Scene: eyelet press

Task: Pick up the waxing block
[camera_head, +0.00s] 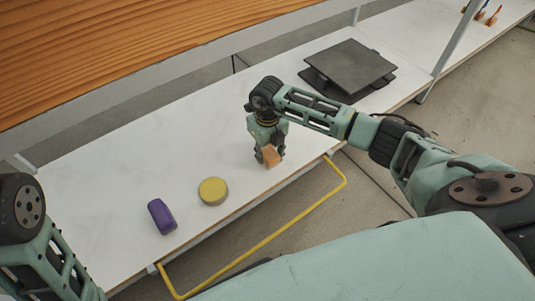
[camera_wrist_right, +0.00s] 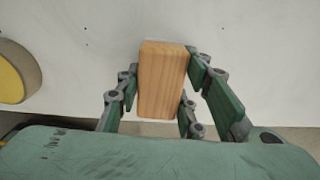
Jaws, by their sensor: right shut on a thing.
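A small orange-brown wooden block (camera_head: 272,155) is between the fingers of my right gripper (camera_head: 268,153), near the table's front edge. The right wrist view shows the wooden block (camera_wrist_right: 162,82) upright in the frame, with the green fingers of my right gripper (camera_wrist_right: 163,72) closed on its two sides. I cannot tell whether the block touches the table or is slightly above it. My left arm shows at the lower left of the head view, but its gripper is out of view.
A round yellow-topped tin (camera_head: 213,190) and a purple rounded block (camera_head: 161,216) lie on the white table (camera_head: 110,170), left of my right gripper. A dark flat press-like thing (camera_head: 350,65) stands farther back right. A yellow rail (camera_head: 250,252) runs along the front edge.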

